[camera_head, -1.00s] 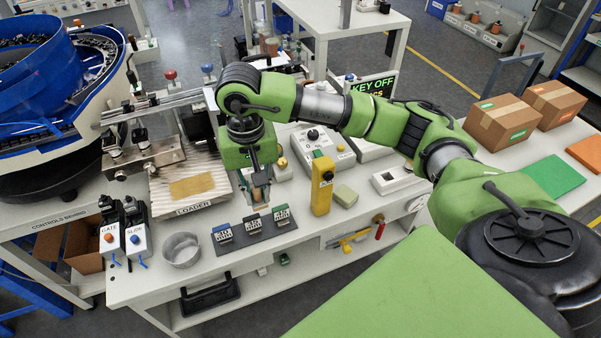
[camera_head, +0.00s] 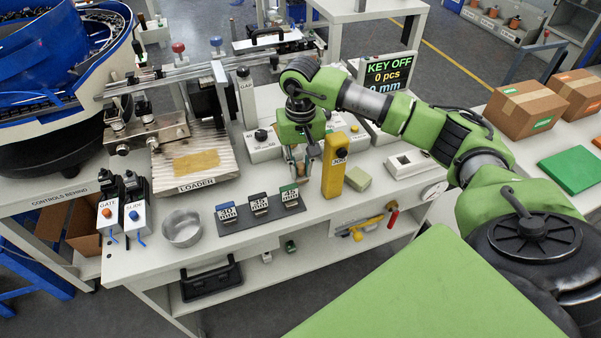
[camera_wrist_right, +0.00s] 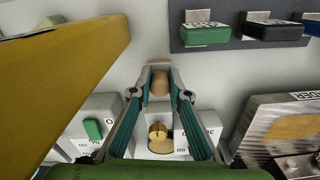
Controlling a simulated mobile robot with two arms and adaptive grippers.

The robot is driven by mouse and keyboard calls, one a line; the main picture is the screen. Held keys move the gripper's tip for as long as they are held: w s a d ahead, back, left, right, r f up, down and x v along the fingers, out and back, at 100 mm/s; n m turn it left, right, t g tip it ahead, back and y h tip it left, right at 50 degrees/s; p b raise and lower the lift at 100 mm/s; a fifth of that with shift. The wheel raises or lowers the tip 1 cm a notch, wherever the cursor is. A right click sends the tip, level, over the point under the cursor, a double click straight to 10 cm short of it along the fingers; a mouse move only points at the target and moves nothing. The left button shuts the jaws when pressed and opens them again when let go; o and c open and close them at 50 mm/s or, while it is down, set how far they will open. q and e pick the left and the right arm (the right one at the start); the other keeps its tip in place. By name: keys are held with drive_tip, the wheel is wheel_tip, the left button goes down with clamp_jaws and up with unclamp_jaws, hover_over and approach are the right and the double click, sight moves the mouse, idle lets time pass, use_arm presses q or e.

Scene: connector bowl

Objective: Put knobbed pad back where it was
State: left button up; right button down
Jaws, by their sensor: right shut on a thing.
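My right gripper (camera_head: 298,166) is low over the bench, just left of the yellow post (camera_head: 335,166). In the right wrist view its fingertips (camera_wrist_right: 160,84) are shut on a small rounded tan knob (camera_wrist_right: 160,82), which I take to be the knobbed pad's. The pad under the knob is mostly hidden, and I cannot tell whether it touches the bench. A white box with a brass knob (camera_wrist_right: 158,136) shows between the fingers, beyond the held piece. My left gripper is in neither view.
A dark mat (camera_head: 238,250) holds blue, black and green tags in front. A metal bowl (camera_head: 182,228), the loader plate (camera_head: 196,186) and white control boxes (camera_head: 262,146) stand around. Bare bench lies near the front edge.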

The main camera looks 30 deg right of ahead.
drive_tip(key=shift+f, duration=0.5)
drive_tip(key=shift+w, duration=0.1)
drive_tip(key=shift+f, duration=0.15)
drive_tip(key=c, duration=1.9)
unclamp_jaws()
